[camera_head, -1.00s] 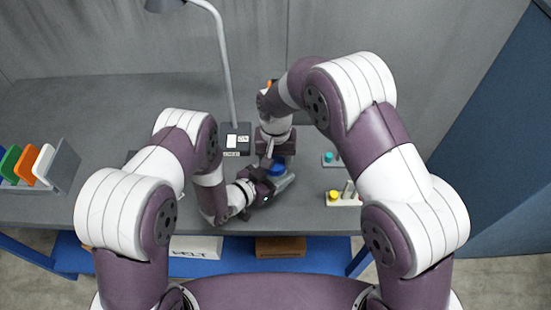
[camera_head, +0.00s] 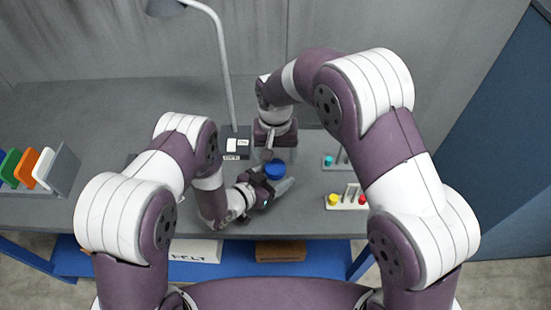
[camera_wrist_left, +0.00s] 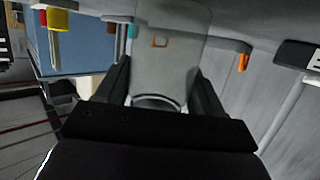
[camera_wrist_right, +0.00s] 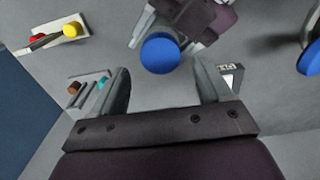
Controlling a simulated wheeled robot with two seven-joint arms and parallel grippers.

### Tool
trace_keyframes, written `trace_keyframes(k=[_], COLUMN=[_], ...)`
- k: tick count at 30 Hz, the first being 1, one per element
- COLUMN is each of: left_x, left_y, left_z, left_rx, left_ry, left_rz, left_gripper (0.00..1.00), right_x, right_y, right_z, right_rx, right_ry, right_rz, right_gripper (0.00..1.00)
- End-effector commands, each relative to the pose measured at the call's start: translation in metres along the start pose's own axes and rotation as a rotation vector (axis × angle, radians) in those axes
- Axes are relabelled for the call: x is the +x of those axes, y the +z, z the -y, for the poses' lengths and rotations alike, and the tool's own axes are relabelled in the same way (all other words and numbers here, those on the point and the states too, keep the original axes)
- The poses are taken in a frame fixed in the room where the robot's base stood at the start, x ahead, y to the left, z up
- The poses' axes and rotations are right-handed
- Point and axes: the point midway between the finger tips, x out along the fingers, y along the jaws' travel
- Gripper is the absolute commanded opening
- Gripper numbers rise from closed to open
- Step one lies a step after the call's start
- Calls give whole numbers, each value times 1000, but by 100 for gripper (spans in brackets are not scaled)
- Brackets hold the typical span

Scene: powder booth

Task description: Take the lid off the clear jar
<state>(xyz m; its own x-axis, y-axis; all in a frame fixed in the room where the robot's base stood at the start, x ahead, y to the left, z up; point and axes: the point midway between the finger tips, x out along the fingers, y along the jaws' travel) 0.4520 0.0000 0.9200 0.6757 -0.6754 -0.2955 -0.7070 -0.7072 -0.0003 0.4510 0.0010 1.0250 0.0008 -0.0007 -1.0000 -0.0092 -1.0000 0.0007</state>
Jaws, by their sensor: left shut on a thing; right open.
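The clear jar is mostly hidden under its round blue lid (camera_head: 275,169) in the head view. The lid also shows from above in the right wrist view (camera_wrist_right: 160,54), where it appears to sit on the jar. My left gripper (camera_head: 268,186) is shut on the jar from the left, below the lid. In the left wrist view a pale see-through body (camera_wrist_left: 170,60), seemingly the jar, stands between the fingers. My right gripper (camera_wrist_right: 165,88) is open and empty, pointing down just behind the lid; the lid lies ahead of its fingertips, not between them.
A lamp (camera_head: 225,75) stands behind the work area. Small trays with a yellow knob (camera_head: 334,199) and a teal knob (camera_head: 329,160) lie to the right. A rack of coloured panels (camera_head: 62,168) stands far left. Blue-grey panels (camera_head: 500,160) bound the right side.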

Motion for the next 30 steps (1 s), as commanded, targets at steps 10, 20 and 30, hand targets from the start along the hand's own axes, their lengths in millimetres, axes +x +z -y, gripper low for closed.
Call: trace_keyframes(k=[10, 20, 30], left_x=[0, 0, 0], left_y=[0, -1, -1], left_z=[0, 0, 0], left_rx=[1, 1, 1], left_ry=[0, 0, 0], left_rz=[-2, -2, -2], left_gripper=[0, 0, 0], right_x=[-30, 30, 45], right_y=[1, 1, 0], right_z=[0, 0, 0], right_rx=[384, 385, 384], right_ry=[1, 2, 0], right_rz=[1, 2, 0], right_gripper=[77, 77, 77])
